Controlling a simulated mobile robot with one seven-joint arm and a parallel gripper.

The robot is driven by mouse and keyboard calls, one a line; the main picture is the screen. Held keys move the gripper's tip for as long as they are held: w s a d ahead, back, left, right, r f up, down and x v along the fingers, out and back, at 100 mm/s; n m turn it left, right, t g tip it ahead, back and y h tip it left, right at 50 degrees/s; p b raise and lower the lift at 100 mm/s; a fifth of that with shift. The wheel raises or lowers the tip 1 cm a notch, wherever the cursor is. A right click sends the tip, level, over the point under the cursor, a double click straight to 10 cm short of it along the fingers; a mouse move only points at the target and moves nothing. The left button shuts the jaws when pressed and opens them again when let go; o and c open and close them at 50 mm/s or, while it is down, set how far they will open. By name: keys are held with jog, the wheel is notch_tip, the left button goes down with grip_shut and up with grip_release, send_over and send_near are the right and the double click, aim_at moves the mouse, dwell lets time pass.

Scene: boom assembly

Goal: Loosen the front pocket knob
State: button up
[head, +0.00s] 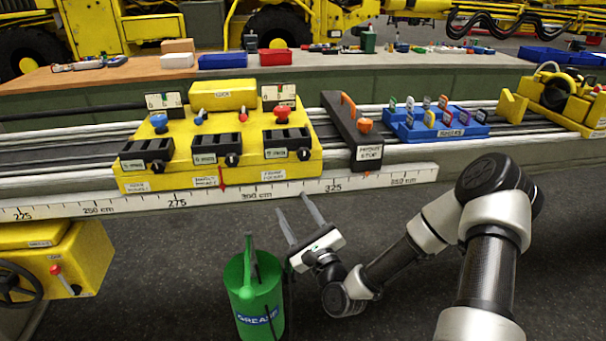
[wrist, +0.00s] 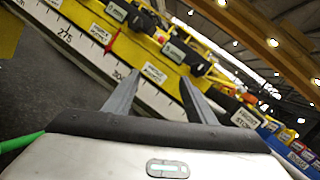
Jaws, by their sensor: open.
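A yellow carriage (head: 190,178) sits on the rail bench, with three black clamp blocks along its front. The right block has a black knob (head: 304,154) at its right end, above a label that seems to read front pocket. Similar black knobs sit on the middle block (head: 232,160) and left block (head: 157,167). My gripper (head: 292,202) is open and empty, in front of and below the right block, apart from the knob. In the wrist view the fingers (wrist: 160,76) point at the carriage's lower front and a white label.
A black stop bar (head: 345,130) with an orange knob stands right of the carriage. A blue rack (head: 436,129) of tags is farther right. A green grease can (head: 254,300) stands close left of my gripper. A white scale (head: 230,197) runs along the bench front.

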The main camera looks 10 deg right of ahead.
jog(key=s+d+m+t+h+b, duration=0.1)
jog(key=s+d+m+t+h, duration=0.15)
jog(key=d+m+h, duration=0.4)
jog(key=m+b, duration=0.1)
jog(key=m, duration=0.1)
send_near(305, 157)
jog(key=shift+t+y, duration=0.25)
jog(key=shift+y, duration=0.2)
jog(key=x, duration=0.9)
jog(key=shift+w+d+f, duration=0.1)
jog(key=shift+f, duration=0.1)
jog(key=c, duration=1)
